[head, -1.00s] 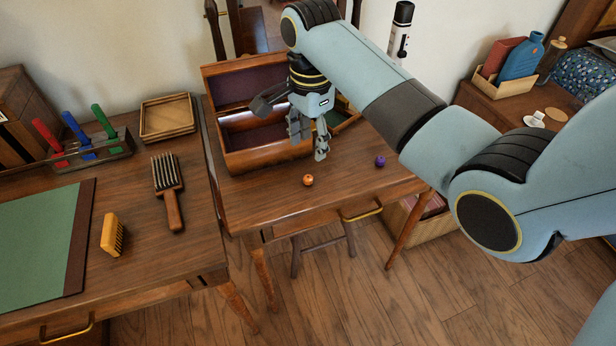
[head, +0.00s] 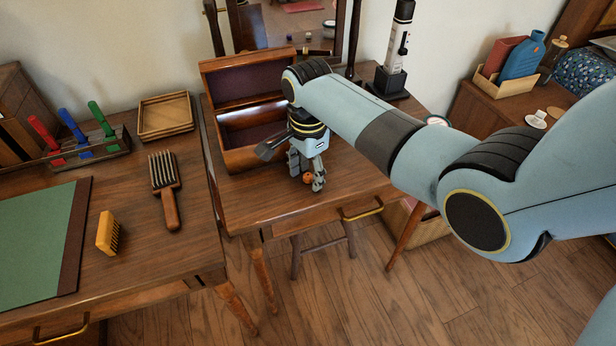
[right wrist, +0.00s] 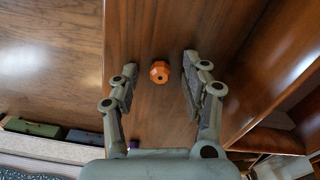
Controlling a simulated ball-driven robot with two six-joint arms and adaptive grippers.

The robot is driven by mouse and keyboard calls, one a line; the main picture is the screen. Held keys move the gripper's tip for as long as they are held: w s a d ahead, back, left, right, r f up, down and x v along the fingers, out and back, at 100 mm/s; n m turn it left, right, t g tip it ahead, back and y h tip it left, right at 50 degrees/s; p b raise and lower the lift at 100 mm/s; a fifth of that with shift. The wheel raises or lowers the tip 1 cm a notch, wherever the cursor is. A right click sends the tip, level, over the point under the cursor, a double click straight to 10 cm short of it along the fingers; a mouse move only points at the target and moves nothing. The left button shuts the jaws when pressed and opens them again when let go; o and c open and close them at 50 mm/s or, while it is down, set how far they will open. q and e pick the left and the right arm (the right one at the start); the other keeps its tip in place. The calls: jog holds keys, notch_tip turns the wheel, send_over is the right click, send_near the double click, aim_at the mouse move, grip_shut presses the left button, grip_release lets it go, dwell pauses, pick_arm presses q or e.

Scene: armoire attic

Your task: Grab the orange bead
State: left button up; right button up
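The orange bead (head: 307,178) lies on the small wooden table (head: 270,205) in front of the open wooden box. My right gripper (head: 306,184) is lowered over it, with the fingers on either side of the bead in the head view. In the right wrist view the bead (right wrist: 159,72) sits between and slightly beyond the two open fingertips (right wrist: 158,76), with gaps on both sides. The fingers do not appear to touch it. My left gripper is not in view.
The open wooden box (head: 240,158) stands close behind and left of my right gripper. A purple bead shows small beside a finger in the right wrist view (right wrist: 133,144). A black-and-white device (head: 397,50) stands at the table's back right. The table's front is clear.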

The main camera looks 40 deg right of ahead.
jog(key=c, duration=0.8)
jog(key=shift+c, duration=0.2)
